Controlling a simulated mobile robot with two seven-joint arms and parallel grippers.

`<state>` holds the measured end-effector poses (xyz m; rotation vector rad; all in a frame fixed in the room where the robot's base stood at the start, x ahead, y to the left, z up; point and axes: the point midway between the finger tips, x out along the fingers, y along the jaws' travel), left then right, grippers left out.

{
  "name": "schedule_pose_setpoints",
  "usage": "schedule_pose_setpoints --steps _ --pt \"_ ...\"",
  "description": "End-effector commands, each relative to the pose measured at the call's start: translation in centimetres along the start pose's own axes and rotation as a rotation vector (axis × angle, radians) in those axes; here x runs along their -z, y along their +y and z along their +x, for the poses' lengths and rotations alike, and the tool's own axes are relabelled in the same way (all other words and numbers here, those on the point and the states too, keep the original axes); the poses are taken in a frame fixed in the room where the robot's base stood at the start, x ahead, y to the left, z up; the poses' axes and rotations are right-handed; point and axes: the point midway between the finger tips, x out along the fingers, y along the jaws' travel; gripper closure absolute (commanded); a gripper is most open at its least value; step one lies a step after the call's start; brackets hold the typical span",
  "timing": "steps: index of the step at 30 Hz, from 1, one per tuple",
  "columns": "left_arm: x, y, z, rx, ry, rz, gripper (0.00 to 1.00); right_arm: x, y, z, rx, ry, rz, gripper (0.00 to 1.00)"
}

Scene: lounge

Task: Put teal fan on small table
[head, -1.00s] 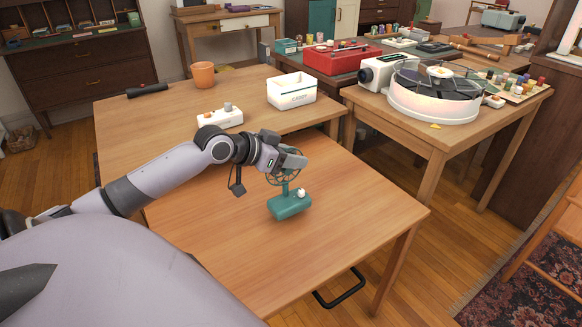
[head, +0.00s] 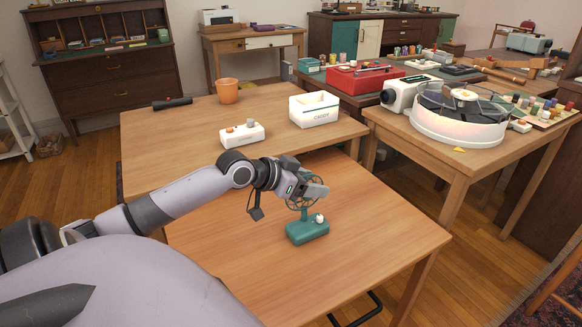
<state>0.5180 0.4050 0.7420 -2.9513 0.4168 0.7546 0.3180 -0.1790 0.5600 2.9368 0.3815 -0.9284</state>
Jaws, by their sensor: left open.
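The teal fan (head: 307,232) stands upright on the near wooden table (head: 370,245), which looks like the small table. Its base rests on the bare top and has a white knob on its right. My left gripper (head: 314,190) is open at the fan's round cage, just above the base. The gripper covers the upper part of the cage, so I cannot tell whether the fingers touch it. My right gripper is not in view.
A longer table behind holds a white caddy (head: 314,109), a white device with knobs (head: 235,139), an orange pot (head: 227,91) and a black cylinder (head: 172,103). A round white machine (head: 459,117) stands on the right table. The near tabletop around the fan is clear.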

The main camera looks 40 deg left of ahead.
Motion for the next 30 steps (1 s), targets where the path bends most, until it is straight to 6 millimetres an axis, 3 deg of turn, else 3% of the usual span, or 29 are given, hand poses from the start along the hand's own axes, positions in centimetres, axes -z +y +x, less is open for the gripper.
schedule_pose_setpoints --steps 21,30 --pt "0.1 0.1 -7.4 -0.002 -0.003 -0.002 0.36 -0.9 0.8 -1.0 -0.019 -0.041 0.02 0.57" --pt "0.1 0.1 -10.4 -0.002 0.0 -0.003 0.36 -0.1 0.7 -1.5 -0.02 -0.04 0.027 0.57"
